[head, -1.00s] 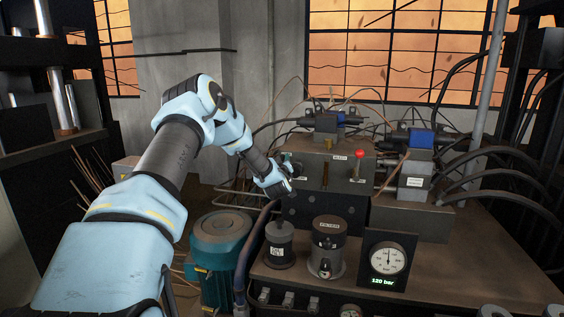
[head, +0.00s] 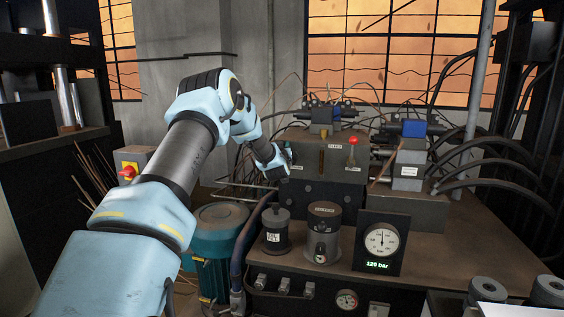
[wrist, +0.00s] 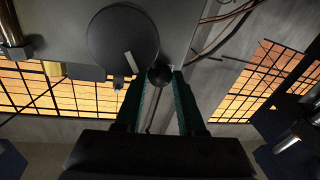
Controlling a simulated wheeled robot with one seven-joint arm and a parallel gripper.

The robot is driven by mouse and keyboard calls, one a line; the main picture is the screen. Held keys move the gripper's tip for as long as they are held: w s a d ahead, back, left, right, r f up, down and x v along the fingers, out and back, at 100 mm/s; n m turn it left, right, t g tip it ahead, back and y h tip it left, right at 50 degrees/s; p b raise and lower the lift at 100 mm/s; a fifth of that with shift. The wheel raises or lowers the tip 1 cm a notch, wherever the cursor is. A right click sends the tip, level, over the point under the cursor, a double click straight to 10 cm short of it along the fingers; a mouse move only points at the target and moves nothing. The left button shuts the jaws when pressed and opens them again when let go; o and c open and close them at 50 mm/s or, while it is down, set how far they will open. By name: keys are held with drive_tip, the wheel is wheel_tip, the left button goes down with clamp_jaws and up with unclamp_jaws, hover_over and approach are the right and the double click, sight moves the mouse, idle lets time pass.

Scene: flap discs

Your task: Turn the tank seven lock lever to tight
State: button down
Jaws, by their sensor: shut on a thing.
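My gripper (wrist: 160,82) shows two teal fingers in the wrist view, closed around a small dark ball knob (wrist: 159,73). The knob sits beside a large dark round disc (wrist: 122,38) with a pale bar-shaped mark. I cannot read any tank number or tight marking there. In the head view my gripper (head: 284,163) is at the left end of the dark valve block (head: 325,172) on the bench. The held knob is hidden in that view.
Two dark cylinders, a short one (head: 276,236) and a taller one (head: 323,240), stand in front, with a gauge (head: 381,243) reading 120 bar. Hoses crowd the right.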

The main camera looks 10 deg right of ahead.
sight(293, 153)
drive_tip(key=d+m+b, duration=0.1)
drive_tip(key=m+b, duration=0.1)
drive_tip(key=s+m+b, duration=0.1)
drive_tip(key=m+b, duration=0.1)
drive_tip(key=b, duration=0.1)
drive_tip(key=shift+d+r+h, duration=0.15)
drive_tip(key=shift+d+h, duration=0.15)
drive_tip(key=shift+d, duration=0.05)
drive_tip(key=m+b, duration=0.1)
drive_tip(key=b, duration=0.1)
drive_tip(key=d+m+b, duration=0.1)
drive_tip(key=m+b, duration=0.1)
drive_tip(key=s+d+r+m+h+b, duration=0.1)
drive_tip(key=m+b, duration=0.1)
drive_tip(key=shift+t, duration=0.3)
drive_tip(key=shift+d+m, duration=0.1)
drive_tip(key=shift+m, duration=0.2)
drive_tip(key=c, duration=0.5)
unclamp_jaws()
drive_tip(key=b+v, duration=0.3)
drive_tip(key=v, duration=0.8)
